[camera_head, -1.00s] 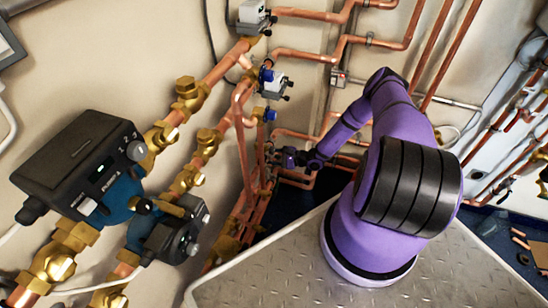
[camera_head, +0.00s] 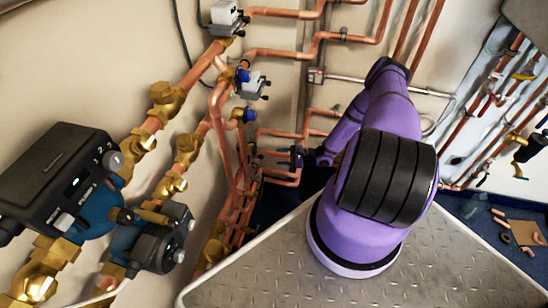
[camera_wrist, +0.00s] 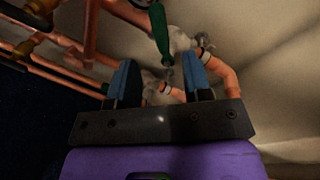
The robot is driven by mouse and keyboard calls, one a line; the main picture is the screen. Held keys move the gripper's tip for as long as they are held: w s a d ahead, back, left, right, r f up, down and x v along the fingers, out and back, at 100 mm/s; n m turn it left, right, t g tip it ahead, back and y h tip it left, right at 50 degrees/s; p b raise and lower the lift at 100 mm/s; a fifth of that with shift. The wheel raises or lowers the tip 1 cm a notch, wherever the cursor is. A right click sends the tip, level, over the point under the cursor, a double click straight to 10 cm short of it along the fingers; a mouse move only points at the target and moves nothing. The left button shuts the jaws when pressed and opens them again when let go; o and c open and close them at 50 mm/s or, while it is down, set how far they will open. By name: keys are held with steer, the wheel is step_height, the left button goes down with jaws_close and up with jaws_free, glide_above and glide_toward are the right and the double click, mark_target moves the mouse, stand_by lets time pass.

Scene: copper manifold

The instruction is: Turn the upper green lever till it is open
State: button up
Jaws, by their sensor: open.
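A green lever (camera_wrist: 159,28) shows in the wrist view. It hangs down from the top edge and narrows to a thin grey end just beyond my fingertips. My gripper (camera_wrist: 157,64) is open, with one blue-padded finger on each side of the lever's line. I see nothing held between the fingers. The lever's narrow end lies in line with the gap, but I cannot tell how deep it is. In the head view my gripper (camera_head: 298,157) is small and dark, close to the copper pipes. I cannot make out the green lever there.
Copper pipes (camera_head: 285,53) run along the wall, with blue-capped fittings (camera_head: 243,76) left of my arm. A dark pump (camera_head: 62,180) stands at the left. A grey metal plate (camera_head: 260,265) lies below my arm. In the wrist view, copper pipes (camera_wrist: 90,35) are close at upper left.

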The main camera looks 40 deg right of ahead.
mark_target(262, 157)
steer(key=shift+s+d, duration=0.1)
steer(key=shift+r, duration=0.1)
steer(key=c, duration=0.5)
steer(key=shift+w+r+n+g, duration=0.25)
steer(key=shift+n+g, duration=0.25)
steer(key=shift+n, duration=0.3)
jaws_close()
steer(key=w+d+r+n+g+h, duration=0.2)
steer(key=w+r+n+g+h, duration=0.3)
steer(key=n, duration=0.7)
steer(key=w+d+r+n+g+h, duration=0.15)
steer(key=r+n+g, duration=0.25)
steer(key=r+n, duration=0.55)
steer(key=a+f+n, duration=0.1)
steer(key=a+f, duration=0.2)
steer(key=f, duration=0.3)
steer(key=a+f+n, duration=0.1)
steer(key=a+f, duration=0.3)
steer(key=f, duration=0.3)
steer(key=shift+s+a+f, duration=0.2)
steer(key=shift+a+f, duration=0.1)
